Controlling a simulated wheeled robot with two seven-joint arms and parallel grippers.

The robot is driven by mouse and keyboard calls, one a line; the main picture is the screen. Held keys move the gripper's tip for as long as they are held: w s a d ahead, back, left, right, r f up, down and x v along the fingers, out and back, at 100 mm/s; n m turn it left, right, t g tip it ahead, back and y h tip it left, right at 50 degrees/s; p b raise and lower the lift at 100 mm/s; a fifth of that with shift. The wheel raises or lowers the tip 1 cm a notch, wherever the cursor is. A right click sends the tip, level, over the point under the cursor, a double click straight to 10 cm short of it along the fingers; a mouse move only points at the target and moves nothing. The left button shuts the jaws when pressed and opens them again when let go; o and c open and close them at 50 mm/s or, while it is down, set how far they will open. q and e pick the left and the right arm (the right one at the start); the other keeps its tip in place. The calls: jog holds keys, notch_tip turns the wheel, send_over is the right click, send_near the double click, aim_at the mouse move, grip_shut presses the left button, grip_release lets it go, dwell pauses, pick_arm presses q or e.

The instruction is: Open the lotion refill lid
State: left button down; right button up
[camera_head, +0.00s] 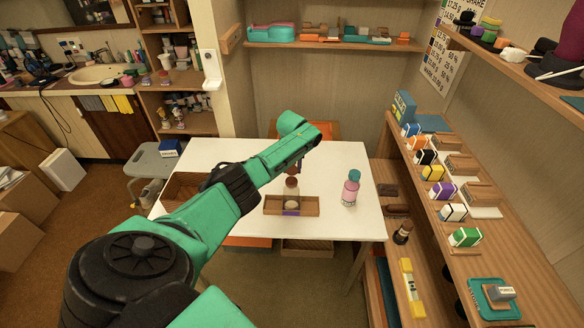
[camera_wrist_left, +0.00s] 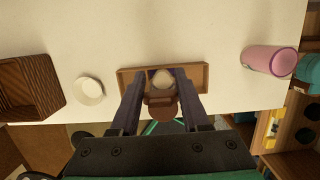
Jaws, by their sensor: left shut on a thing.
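A wooden tray (camera_head: 308,207) lies on the white table, and it also shows in the wrist view (camera_wrist_left: 194,75). A brown, rounded piece (camera_head: 291,184) that looks like the lotion refill's lid stands over the tray, with a pale whitish part (camera_head: 291,205) below it. In the wrist view the brown piece (camera_wrist_left: 162,106) is between the fingers of my left gripper (camera_wrist_left: 163,84), which is shut on it. The pale part (camera_wrist_left: 163,77) shows just beyond it. I cannot tell whether lid and container are joined. My right gripper is not in view.
A shelf with small boxes (camera_head: 443,190) runs along the right. The table's back is clear.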

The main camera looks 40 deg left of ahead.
aim_at(292, 177)
pick_arm(q)
jog(key=shift+s+f, duration=0.1)
jog(key=shift+f, duration=0.05)
dwell(0.3)
jog(key=c, duration=0.7)
grip_release()
jog(key=p+v, duration=0.1)
jog(key=v, duration=0.2)
jog(key=shift+r, duration=0.35)
jog(key=v, duration=0.5)
jog(key=b+v, duration=0.1)
jog(key=v, duration=0.4)
jog(key=shift+r, duration=0.4)
